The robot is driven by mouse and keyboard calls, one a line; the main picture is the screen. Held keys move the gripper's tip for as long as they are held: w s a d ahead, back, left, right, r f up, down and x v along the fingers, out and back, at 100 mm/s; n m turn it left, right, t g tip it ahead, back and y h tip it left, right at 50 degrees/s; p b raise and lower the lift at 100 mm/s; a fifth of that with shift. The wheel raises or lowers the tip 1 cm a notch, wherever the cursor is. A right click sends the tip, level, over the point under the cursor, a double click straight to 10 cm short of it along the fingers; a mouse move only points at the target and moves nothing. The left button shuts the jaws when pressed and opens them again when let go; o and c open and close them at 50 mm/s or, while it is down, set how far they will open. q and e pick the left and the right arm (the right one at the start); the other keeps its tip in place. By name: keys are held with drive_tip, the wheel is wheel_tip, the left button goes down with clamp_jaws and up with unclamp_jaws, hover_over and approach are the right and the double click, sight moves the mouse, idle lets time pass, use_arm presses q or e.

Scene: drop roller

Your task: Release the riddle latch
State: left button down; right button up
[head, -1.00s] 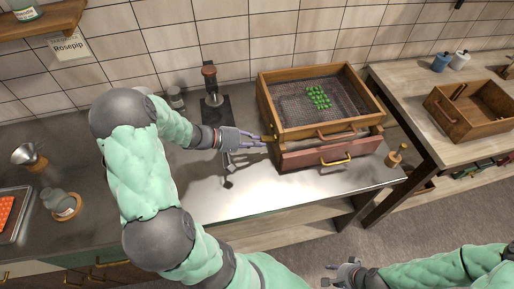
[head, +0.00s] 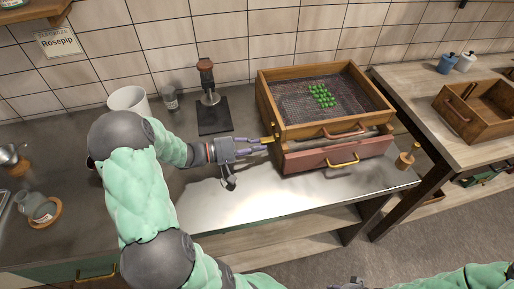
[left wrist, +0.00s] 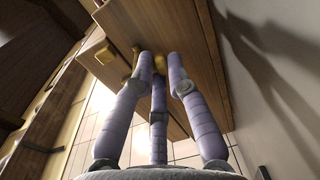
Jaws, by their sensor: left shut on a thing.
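The riddle (head: 300,130) is a wooden-framed sieve with a mesh floor and green pieces on it, above a red-fronted drawer (head: 335,157). A small brass latch (head: 267,139) sits at its left front corner; in the left wrist view a brass knob (left wrist: 160,63) shows between the fingertips. My left gripper (head: 266,144) comes from the left and is shut on the latch. The fingers partly hide it, so its exact position is unclear. My right gripper (head: 352,284) is barely in view at the bottom edge, its fingers not readable.
A black stand with a wooden-topped press (head: 208,95) and a grey jar (head: 170,98) stand behind my left arm. A small wooden-handled tool (head: 407,158) is at the counter's right end. The steel counter (head: 255,205) in front is clear. An open wooden box (head: 465,120) sits on the right table.

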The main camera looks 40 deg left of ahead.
use_arm(q)
drive_tip(key=shift+s+d+f, duration=0.1)
drive_tip(key=shift+d+f, duration=0.05)
drive_tip(key=shift+f, duration=0.15)
drive_tip(key=c, duration=1.2)
unclamp_jaws()
drive_tip(key=shift+c, duration=0.2)
drive_tip(key=shift+r, duration=0.1)
drive_tip(key=v, duration=1)
drive_tip(key=shift+a, duration=0.25)
drive_tip(key=shift+v, duration=0.85)
drive_tip(key=shift+d, duration=0.1)
